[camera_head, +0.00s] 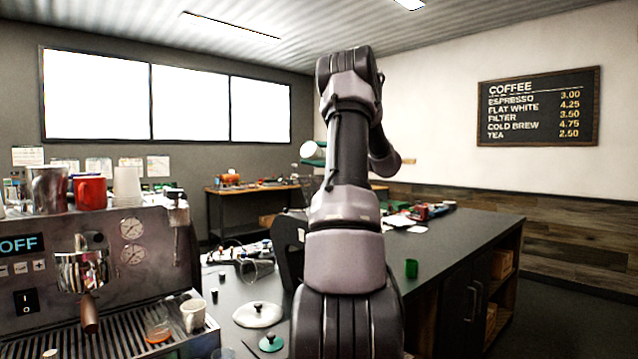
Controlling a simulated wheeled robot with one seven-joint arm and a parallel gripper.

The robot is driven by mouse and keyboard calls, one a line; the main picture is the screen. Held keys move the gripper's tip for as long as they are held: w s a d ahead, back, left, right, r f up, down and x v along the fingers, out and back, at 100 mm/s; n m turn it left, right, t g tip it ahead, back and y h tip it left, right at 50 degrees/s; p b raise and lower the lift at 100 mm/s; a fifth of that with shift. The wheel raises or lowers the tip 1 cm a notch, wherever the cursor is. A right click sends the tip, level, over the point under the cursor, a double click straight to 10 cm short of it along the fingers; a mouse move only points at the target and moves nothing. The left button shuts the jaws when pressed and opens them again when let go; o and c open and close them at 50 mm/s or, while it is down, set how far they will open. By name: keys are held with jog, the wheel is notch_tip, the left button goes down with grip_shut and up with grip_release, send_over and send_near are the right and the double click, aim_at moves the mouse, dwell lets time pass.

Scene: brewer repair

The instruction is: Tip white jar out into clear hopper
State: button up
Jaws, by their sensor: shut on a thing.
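A white jar (309,149) shows in the head view just left of my raised arm, up in the air and apart from the counter. It looks tilted, and my arm hides its right part. My gripper (318,161) is mostly hidden behind my arm; it is shut on the jar, with small green parts showing beside it. A clear, cone-shaped vessel (257,271), which looks like the clear hopper, is on the dark counter below and left of the jar. I cannot tell what is inside either one.
An espresso machine (50,240) with cups on top fills the left. A white lid (257,315) and a green knobbed disc (270,343) lie on the counter near my arm.

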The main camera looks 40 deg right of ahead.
jog(key=shift+w+d+r+m, duration=0.15)
jog(key=shift+d+m, duration=0.1)
jog(key=shift+m, duration=0.35)
dwell(0.9)
